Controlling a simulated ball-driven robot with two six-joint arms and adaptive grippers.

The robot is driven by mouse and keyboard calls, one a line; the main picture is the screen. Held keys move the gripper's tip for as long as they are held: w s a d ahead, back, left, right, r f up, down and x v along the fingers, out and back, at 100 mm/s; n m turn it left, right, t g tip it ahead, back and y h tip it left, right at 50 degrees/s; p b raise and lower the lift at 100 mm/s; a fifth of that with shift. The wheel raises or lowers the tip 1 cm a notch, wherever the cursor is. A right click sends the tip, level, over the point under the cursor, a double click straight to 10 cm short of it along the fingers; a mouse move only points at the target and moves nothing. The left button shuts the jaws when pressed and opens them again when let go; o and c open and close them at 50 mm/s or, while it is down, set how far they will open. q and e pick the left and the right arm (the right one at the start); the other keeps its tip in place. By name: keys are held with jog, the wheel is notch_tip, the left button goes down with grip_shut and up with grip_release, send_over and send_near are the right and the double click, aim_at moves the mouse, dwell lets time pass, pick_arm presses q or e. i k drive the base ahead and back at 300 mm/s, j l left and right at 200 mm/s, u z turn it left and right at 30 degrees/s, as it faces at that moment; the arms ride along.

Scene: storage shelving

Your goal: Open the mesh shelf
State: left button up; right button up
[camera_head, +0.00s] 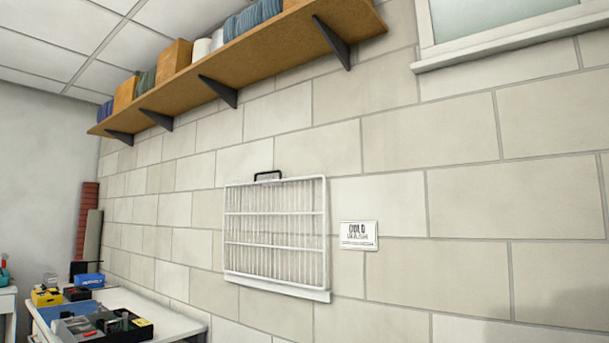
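The white mesh shelf (276,228) is fixed to the block wall, right of the workbench. Its wire panel stands upright, flat against the wall. A small black handle (268,176) sits at its top edge. A white ledge (275,289) runs along its bottom. Neither of my grippers shows in the head view.
A wooden shelf (240,62) on dark brackets runs high along the wall with boxes and rolls. A white sign (359,235) hangs right of the mesh. A white workbench (180,321) with tool trays stands lower left.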

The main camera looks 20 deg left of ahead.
aim_at(324, 212)
jog(key=i+j+z, duration=0.1)
jog(key=j+z, duration=0.25)
jog(key=j, duration=0.45)
jog(key=j+z, duration=0.4)
jog(key=j, duration=0.35)
